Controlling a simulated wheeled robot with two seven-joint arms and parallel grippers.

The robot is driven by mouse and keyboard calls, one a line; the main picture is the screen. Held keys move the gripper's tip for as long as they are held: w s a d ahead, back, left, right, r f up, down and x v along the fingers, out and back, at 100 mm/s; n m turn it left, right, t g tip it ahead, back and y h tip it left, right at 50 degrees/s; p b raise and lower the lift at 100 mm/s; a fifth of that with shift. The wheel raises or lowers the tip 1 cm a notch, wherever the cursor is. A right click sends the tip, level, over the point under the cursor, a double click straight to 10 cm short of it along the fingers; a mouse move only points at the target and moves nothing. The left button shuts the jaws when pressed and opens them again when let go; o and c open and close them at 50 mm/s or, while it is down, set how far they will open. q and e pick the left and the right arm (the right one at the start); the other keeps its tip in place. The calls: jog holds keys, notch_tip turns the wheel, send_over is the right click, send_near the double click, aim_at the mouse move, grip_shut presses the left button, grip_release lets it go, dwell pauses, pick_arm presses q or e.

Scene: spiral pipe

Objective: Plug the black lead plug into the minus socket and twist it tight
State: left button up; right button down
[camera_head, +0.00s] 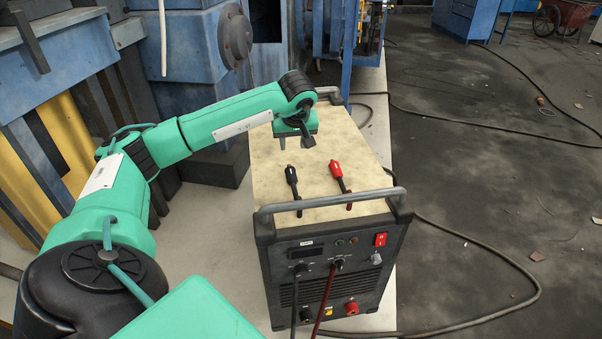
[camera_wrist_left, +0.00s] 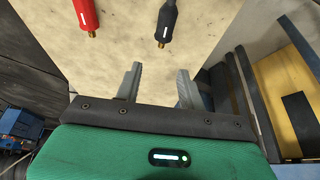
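The black lead plug (camera_head: 292,182) lies on the pale top of the welding machine (camera_head: 325,236). In the left wrist view the black plug (camera_wrist_left: 166,22) shows its brass tip pointing toward my gripper. My left gripper (camera_head: 296,146) is above the machine top, just behind the black plug. Its two fingers are spread, with nothing between them in the left wrist view (camera_wrist_left: 159,78). A red socket (camera_head: 351,308) shows low on the machine's front. My right gripper is not in view.
A red lead plug (camera_head: 338,177) lies right of the black one. Black and red leads (camera_head: 327,290) hang down the front panel. Cables lie on the floor at right.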

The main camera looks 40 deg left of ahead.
pick_arm(q)
send_over(289, 166)
jog(key=d, duration=0.2)
jog(key=f, duration=0.4)
jog(key=s+f+p, duration=0.1)
jog(key=f, duration=0.1)
jog(key=shift+a+f, duration=0.15)
jog(key=shift+f, duration=0.25)
jog(key=shift+w+a+f, duration=0.1)
jog(key=shift+a+f, duration=0.05)
jog(key=p+x, duration=0.1)
jog(key=x, duration=0.3)
jog(key=shift+w+a+f, duration=0.15)
jog(key=shift+a+f, duration=0.05)
jog(key=shift+f, duration=0.05)
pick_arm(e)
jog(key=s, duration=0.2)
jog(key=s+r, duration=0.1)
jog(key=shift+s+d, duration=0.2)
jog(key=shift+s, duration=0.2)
pick_arm(q)
grip_shut()
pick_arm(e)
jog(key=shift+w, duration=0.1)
